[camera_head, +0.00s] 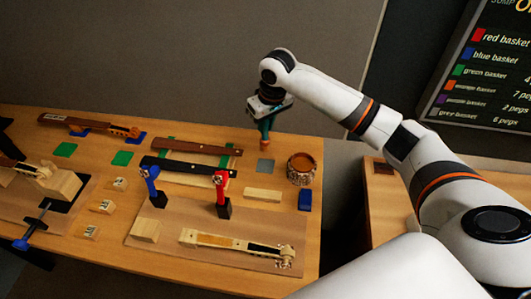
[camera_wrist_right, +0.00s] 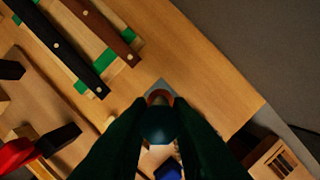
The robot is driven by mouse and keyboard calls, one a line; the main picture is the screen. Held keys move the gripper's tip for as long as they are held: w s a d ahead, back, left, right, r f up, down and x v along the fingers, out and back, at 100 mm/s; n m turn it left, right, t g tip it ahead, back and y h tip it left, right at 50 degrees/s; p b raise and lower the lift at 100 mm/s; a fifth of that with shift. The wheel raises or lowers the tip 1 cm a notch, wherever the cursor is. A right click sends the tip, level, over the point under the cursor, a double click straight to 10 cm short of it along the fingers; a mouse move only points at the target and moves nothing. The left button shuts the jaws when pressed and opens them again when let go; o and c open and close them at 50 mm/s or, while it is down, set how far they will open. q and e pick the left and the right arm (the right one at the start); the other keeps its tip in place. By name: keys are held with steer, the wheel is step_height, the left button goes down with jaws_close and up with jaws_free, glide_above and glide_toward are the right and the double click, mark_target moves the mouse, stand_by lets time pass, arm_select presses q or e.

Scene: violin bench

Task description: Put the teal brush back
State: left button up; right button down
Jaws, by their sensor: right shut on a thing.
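The teal brush (camera_head: 266,130) hangs upright in my right gripper (camera_head: 266,112), with a reddish-brown lower end. In the head view it is just above a grey-blue square (camera_head: 265,166) on the bench, with a small gap in the picture. In the right wrist view the rounded teal end of the brush (camera_wrist_right: 158,126) sits between the dark fingers of my right gripper (camera_wrist_right: 158,112). A reddish ring of the brush shows beyond it, over the grey-blue square (camera_wrist_right: 163,84), partly hiding it. My left gripper is not in view.
A round brown pot (camera_head: 301,169) and a blue block (camera_head: 305,200) stand to the right near the bench edge. Dark fingerboards on green strips (camera_head: 192,163) lie to the left. Blue (camera_head: 151,185) and red (camera_head: 222,190) clamps stand in front.

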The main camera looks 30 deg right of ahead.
mark_target(267, 139)
step_height(267, 139, down, 8)
steer(key=shift+r+p, duration=0.1)
steer(key=shift+p, duration=0.6)
steer(key=c, duration=1.3)
jaws_free()
steer(key=shift+f, duration=0.2)
steer(key=shift+r, duration=0.1)
steer(key=r, duration=0.4)
steer(key=s+r+b, duration=0.1)
steer(key=r, duration=0.3)
steer(key=s+r, duration=0.1)
steer(key=r, duration=0.3)
steer(key=shift+s+d+b, duration=0.2)
steer(key=shift+b, duration=0.15)
steer(key=shift+f, duration=0.1)
